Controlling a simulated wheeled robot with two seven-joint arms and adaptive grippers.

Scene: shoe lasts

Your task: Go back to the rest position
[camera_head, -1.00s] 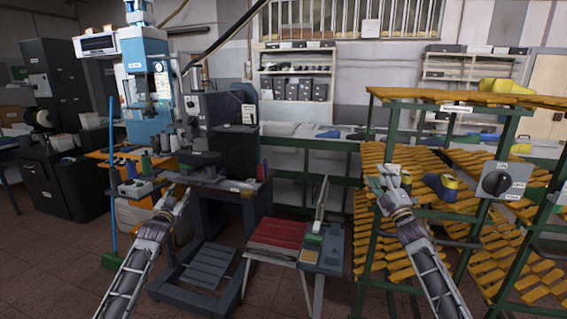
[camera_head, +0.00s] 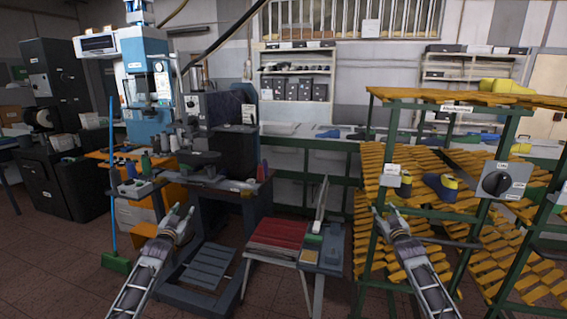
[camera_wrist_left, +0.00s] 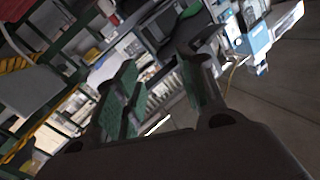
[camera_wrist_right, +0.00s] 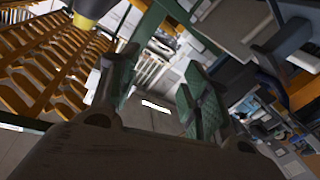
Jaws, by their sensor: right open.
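My left gripper (camera_head: 180,218) is in front of the workbench in the head view. Its green-padded fingers stand apart and hold nothing in the left wrist view (camera_wrist_left: 162,90). My right gripper (camera_head: 385,217) is open and empty at the left front of the yellow-slatted rack (camera_head: 428,212); its parted fingers also show in the right wrist view (camera_wrist_right: 158,88). A yellow and dark blue shoe last (camera_head: 441,187) lies on the rack's middle shelf. A smaller dark and yellow last (camera_head: 404,185) is left of it, above my right gripper and apart from it.
The workbench (camera_head: 225,184) with a machine stands behind my left gripper. A low table with red slats (camera_head: 280,238) stands between my arms. A green-framed rack with a control box (camera_head: 503,181) is at the right. Open floor lies at the front left.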

